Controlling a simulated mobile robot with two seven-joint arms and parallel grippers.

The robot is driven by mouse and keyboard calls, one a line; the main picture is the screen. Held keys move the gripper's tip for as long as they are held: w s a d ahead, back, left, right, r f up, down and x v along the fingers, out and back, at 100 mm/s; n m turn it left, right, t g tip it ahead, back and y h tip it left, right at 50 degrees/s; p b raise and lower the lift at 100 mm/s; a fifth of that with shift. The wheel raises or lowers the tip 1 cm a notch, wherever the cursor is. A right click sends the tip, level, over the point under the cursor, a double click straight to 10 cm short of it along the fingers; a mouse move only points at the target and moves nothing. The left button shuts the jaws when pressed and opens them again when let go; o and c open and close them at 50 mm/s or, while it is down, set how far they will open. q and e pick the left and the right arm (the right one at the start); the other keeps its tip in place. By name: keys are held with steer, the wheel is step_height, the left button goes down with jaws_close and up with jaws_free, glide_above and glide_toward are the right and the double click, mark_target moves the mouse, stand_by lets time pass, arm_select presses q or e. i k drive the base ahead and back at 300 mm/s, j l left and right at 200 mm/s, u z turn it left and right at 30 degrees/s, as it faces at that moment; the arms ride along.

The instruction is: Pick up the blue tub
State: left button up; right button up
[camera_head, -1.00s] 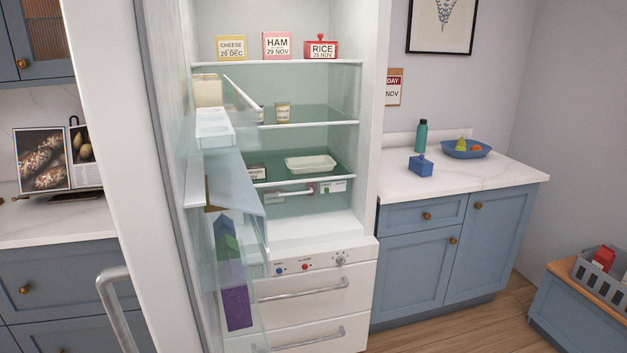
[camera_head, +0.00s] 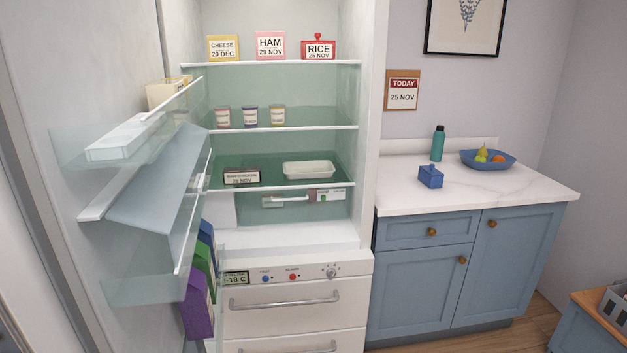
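Neither of my grippers shows in this view.
The open fridge door (camera_head: 130,215) with its glass shelves fills the left side. Fridge shelves hold a cheese box (camera_head: 223,48), a ham box (camera_head: 270,45), a red rice tub (camera_head: 318,47), several small pots and a white tray (camera_head: 308,169). The counter's front is clear.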

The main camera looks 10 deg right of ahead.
mark_target(432, 182)
steer(key=i+l+u, duration=0.15)
steer(key=l, duration=0.3)
steer(key=i+l+u, duration=0.15)
steer(key=l, duration=0.25)
steer(key=i+l+u, duration=0.15)
steer(key=l, duration=0.35)
steer(key=l+u, duration=0.15)
steer(key=l, duration=0.3)
steer(key=i+l+u, duration=0.1)
steer(key=l, duration=0.35)
steer(key=i+l+u, duration=0.1)
steer(key=l, duration=0.35)
steer(key=i+l+u, duration=0.1)
steer(key=l, duration=0.35)
steer(key=i+l+u, duration=0.1)
steer(key=l, duration=0.4)
steer(key=i, duration=0.1)
